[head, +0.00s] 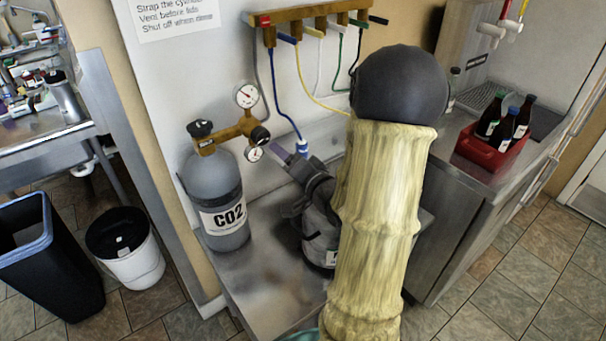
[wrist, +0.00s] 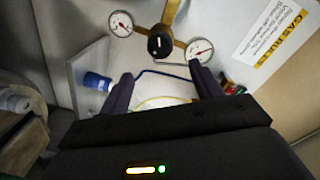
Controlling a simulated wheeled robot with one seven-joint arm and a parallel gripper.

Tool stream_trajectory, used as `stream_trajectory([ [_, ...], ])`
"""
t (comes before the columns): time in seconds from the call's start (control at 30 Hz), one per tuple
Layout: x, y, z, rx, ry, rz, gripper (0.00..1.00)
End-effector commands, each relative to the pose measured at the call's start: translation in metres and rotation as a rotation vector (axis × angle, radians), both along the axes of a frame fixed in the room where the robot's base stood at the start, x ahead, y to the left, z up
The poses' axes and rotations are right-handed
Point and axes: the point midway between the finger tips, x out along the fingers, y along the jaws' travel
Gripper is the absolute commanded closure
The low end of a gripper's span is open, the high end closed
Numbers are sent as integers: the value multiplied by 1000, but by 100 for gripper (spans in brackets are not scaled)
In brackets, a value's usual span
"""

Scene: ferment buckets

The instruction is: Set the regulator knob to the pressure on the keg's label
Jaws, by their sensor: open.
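The regulator (head: 232,132) is brass, with two white gauges and a black knob (head: 260,136), on top of the grey CO2 cylinder (head: 213,178). In the wrist view the knob (wrist: 160,42) faces me with a pale pointer mark, between the gauges (wrist: 120,23) and (wrist: 202,50); their scales are too small to read. A grey keg (head: 318,232) seems to stand right of the cylinder, mostly behind my arm. A scrap of white label (head: 331,258) shows, unreadable. My gripper (wrist: 164,77) is open and empty, its fingers spread just short of the knob; in the head view its fingers (head: 280,154) are partly hidden.
A manifold (head: 310,14) with coloured valves and hoses hangs above. A blue hose connector (wrist: 97,82) is close by the left finger. A red crate of bottles (head: 492,148) stands on the right counter. Bins (head: 124,247) stand on the floor at left.

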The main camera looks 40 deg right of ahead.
Motion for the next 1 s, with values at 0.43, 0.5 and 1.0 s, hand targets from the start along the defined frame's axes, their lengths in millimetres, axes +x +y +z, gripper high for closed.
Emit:
stream_trajectory([
  [0.43, -20, -2, -3, 1, -8, 8, 35],
  [0.5, -22, -2, -3, 1, -6, 7, 35],
  [1.0, -58, -2, 1, -2, 0, -4, 35],
])
